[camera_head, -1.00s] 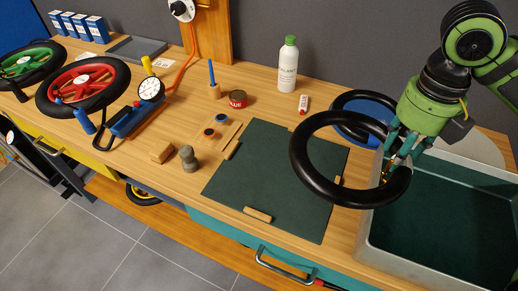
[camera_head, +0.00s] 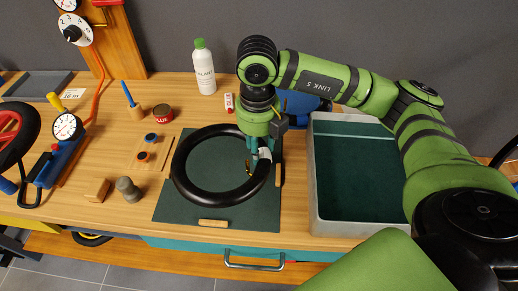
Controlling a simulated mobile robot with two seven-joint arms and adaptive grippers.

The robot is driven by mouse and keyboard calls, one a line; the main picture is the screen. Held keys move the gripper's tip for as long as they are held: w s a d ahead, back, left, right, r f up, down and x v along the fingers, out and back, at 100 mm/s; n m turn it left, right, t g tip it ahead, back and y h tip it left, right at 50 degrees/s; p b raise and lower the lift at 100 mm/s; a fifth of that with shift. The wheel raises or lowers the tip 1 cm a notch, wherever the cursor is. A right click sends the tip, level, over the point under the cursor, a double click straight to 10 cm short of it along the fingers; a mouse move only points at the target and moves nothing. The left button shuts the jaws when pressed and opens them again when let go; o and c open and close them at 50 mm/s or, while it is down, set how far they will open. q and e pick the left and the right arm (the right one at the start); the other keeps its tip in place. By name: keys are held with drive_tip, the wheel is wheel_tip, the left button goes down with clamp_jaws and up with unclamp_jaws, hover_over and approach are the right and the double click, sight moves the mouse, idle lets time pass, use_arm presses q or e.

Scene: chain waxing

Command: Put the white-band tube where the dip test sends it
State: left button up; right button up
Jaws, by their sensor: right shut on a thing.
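The black inner tube (camera_head: 181,185) is a ring over the dark green mat (camera_head: 172,210). My right gripper (camera_head: 259,163) is shut on the right side of the tube. A small white patch, which may be its white band, shows at the fingers. I cannot tell whether the tube touches the mat or hangs just above it. The dip basin (camera_head: 315,190), a grey-rimmed tub with a dark teal inside, stands right of the mat, apart from the tube. My left gripper is not in view.
A blue object (camera_head: 300,106) is partly hidden behind my right arm. A sealant bottle (camera_head: 205,70), a red tin (camera_head: 162,113) and a small red-white tube (camera_head: 229,102) stand behind the mat. A wooden block (camera_head: 97,190) and a grey-brown knob-shaped piece (camera_head: 128,189) lie to its left.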

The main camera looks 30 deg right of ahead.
wheel_tip(320, 180, down, 2)
drive_tip(key=shift+d+f+p, duration=0.1)
drive_tip(key=shift+f+p, duration=0.05)
drive_tip(key=shift+p, duration=0.2)
drive_tip(key=shift+f, duration=0.25)
drive_tip(key=o, duration=1.3)
